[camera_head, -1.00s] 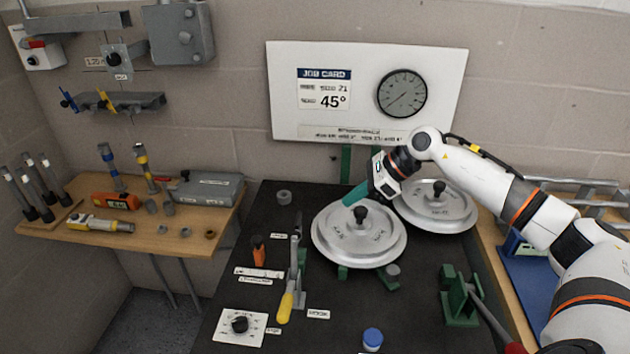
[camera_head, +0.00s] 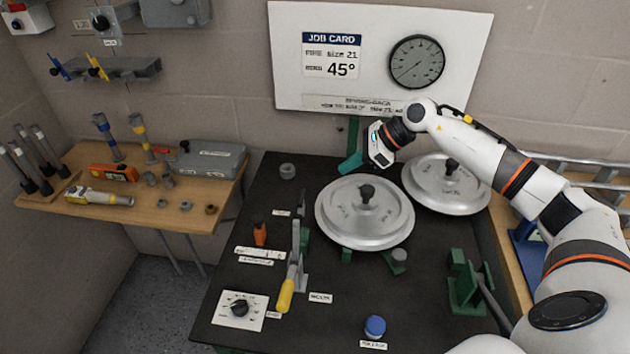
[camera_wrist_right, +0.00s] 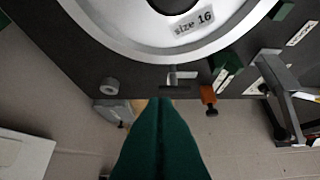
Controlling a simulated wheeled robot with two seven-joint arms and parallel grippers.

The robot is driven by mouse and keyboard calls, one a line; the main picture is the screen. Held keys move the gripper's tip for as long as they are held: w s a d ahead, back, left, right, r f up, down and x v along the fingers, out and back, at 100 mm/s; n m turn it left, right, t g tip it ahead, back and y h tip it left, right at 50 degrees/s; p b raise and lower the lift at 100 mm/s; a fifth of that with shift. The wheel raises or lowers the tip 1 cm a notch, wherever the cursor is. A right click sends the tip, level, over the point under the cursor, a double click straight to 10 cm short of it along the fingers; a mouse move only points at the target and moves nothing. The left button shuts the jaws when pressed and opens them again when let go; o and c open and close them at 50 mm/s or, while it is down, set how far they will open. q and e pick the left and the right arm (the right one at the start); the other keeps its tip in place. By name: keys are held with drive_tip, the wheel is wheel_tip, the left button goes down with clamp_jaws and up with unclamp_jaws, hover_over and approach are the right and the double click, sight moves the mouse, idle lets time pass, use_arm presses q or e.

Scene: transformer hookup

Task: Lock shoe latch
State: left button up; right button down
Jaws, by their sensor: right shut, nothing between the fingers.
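No part is readably marked as the shoe latch, so I cannot tell which one it is. A grey lever with a yellow grip (camera_head: 287,290) stands on the black bench, left of the near round metal former (camera_head: 348,232). A small orange-handled piece (camera_head: 260,234) stands left of that lever; it also shows in the right wrist view (camera_wrist_right: 208,96). My right gripper (camera_head: 350,163) is shut and empty, its green fingers behind the near former. In the right wrist view its fingers (camera_wrist_right: 161,110) point towards a small metal post (camera_wrist_right: 172,76) beside the former. My left gripper is not in view.
A second former (camera_head: 435,195) lies to the right. A green bracket (camera_head: 466,285), a blue cap (camera_head: 375,326) and a dial plate (camera_head: 238,310) are on the bench. A wooden side table (camera_head: 150,212) holds tools.

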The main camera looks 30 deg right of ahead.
sight(301, 207)
drive_tip(key=p+x, duration=0.1)
drive_tip(key=x, duration=0.2)
drive_tip(key=p+x, duration=0.1)
drive_tip(key=x, duration=0.2)
drive_tip(key=p+x, duration=0.1)
drive_tip(key=x, duration=0.2)
drive_tip(key=shift+w+a+r, duration=0.1)
drive_tip(key=shift+w+a, duration=0.2)
drive_tip(key=shift+a, duration=0.1)
drive_tip(key=shift+w+a+f, duration=0.25)
drive_tip(key=shift+a+f, duration=0.05)
drive_tip(key=shift+f, duration=0.1)
